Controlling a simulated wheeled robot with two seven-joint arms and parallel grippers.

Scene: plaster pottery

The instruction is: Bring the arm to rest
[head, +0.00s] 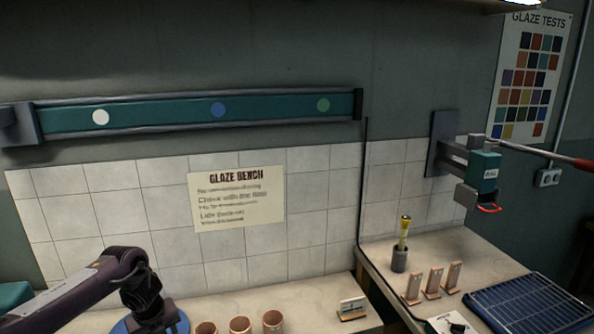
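My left arm comes in from the lower left and bends down at a dark joint. Its dark end (150,306) is over a blue round thing (122,327) at the bottom edge. The fingers cannot be made out there, so I cannot tell whether my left gripper is open or shut, or whether it holds anything. My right arm and gripper are not in view.
Several clay cups (240,325) stand on the bench right of my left arm, beside a small sign (352,308). At right are a pot with a brush (400,258), upright test tiles (433,283), a blue rack (528,303) and a teal wall device (484,172).

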